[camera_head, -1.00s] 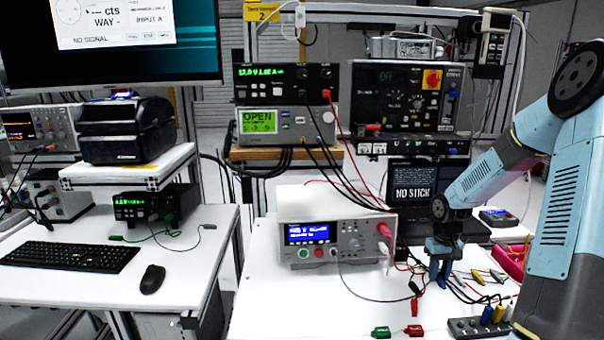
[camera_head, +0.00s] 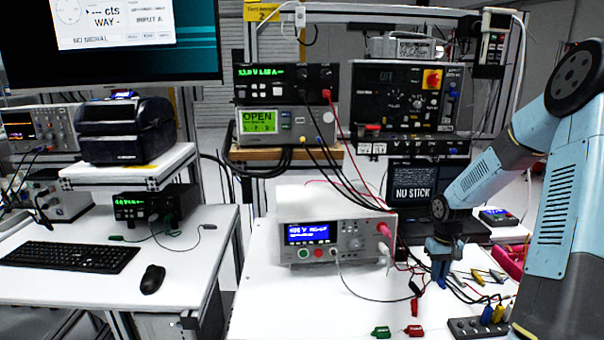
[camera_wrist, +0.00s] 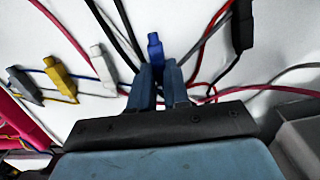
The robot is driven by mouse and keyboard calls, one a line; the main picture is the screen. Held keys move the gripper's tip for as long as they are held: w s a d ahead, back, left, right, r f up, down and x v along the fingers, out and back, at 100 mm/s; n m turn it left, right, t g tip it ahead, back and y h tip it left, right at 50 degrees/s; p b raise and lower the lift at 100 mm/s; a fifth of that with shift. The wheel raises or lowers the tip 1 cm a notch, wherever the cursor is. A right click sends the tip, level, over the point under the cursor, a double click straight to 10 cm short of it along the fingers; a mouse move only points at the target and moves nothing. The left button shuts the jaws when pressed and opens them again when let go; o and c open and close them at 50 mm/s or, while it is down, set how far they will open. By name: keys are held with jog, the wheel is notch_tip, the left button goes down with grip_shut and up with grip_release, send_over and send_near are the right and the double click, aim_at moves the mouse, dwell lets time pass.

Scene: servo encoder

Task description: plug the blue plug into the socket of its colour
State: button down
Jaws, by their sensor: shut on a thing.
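My gripper (camera_head: 440,284) points down at the white bench top, beside the instrument with the blue display. In the wrist view its two fingers (camera_wrist: 158,78) are shut on the blue plug (camera_wrist: 155,48), whose blue end sticks out beyond the fingertips. In the head view the fingers hide most of that plug. A dark socket block (camera_head: 464,325) lies at the front right of the bench, partly behind my arm. A blue piece (camera_head: 487,314) and a yellow piece (camera_head: 499,313) stand upright at it; I cannot tell whether these are sockets or plugs.
Loose leads lie around the gripper: a yellow plug (camera_wrist: 60,80), a white plug (camera_wrist: 103,65), a grey plug (camera_wrist: 24,86) and a black plug (camera_wrist: 242,25).

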dwell(0.4)
jog(key=shift+r, duration=2.5)
jog(key=shift+r, duration=0.1)
jog(key=shift+w+a+r, duration=0.1)
jog(key=shift+w+r, duration=0.05)
jog(key=shift+r, duration=0.15)
jog(key=w+a+r+t, duration=0.2)
jog(key=w+r+t, duration=0.1)
jog(key=r, duration=0.5)
jog(key=w+a+r+t, duration=0.2)
jog(key=w+r+t, duration=0.2)
jog(key=r, duration=0.3)
jog(key=w+a+r+t, duration=0.3)
jog(key=r, duration=0.5)
notch_tip(320, 180, up, 17)
jog(key=t, duration=0.8)
send_over(396, 139)
jog(key=shift+w+f+y, duration=0.15)
jog(key=shift+f+y, duration=0.15)
jog(key=shift+f, duration=2.05)
jog(key=shift+f, duration=0.1)
